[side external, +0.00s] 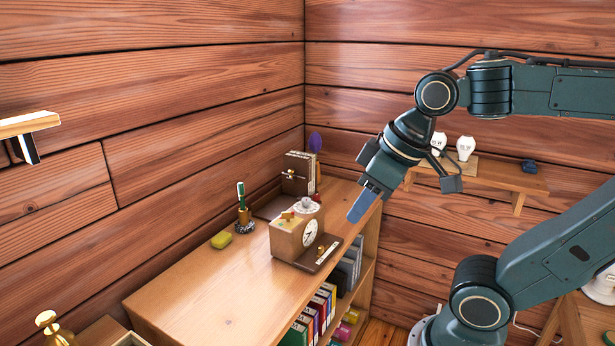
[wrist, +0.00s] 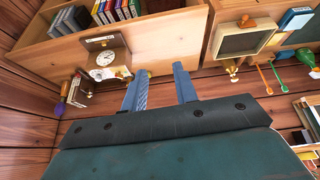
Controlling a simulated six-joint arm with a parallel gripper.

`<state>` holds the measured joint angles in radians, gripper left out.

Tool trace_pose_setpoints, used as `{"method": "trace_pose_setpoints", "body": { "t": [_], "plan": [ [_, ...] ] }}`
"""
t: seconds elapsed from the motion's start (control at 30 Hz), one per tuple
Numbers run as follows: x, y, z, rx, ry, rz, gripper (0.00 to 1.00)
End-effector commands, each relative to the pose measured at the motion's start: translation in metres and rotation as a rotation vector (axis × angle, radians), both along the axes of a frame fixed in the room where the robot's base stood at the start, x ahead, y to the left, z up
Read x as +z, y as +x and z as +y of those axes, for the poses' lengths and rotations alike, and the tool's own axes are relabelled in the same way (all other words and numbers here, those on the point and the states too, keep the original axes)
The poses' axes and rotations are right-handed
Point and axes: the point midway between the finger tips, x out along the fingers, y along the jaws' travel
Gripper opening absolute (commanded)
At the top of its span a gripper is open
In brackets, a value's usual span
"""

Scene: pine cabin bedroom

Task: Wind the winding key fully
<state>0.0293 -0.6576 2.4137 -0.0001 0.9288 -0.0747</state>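A wooden clock (side external: 287,240) with a round white dial stands on the shelf top, on a dark base. It also shows upper left in the wrist view (wrist: 120,57). A small brass-coloured piece (side external: 321,250) is low at the clock's front; I cannot tell whether it is the winding key. More small pale and orange parts sit on top of the clock. My gripper (wrist: 159,82) is open and empty, its two blue fingers apart. In the side view my gripper (side external: 360,207) is in the air to the right of the clock, pointing down-left, touching nothing.
The wooden shelf (side external: 215,292) has books in its front. A green pen in a holder (side external: 243,220) and a yellow-green block (side external: 221,240) stand left of the clock. A dark brown box (side external: 298,170) stands behind it. The shelf's near-left top is clear.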

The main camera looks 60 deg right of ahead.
Motion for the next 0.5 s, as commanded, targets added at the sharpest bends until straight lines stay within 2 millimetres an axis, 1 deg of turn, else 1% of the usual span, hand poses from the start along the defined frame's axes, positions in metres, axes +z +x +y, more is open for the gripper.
{"method": "trace_pose_setpoints", "body": {
  "t": [0.03,0.23,0.5],
  "plan": [
    [0.005,0.009,-0.003,0.008,-0.009,0.013,0.29],
    [0.021,0.045,-0.016,0.069,-0.053,0.072,0.29],
    [0.033,0.1,-0.041,0.159,-0.101,0.155,0.29]
  ]
}}
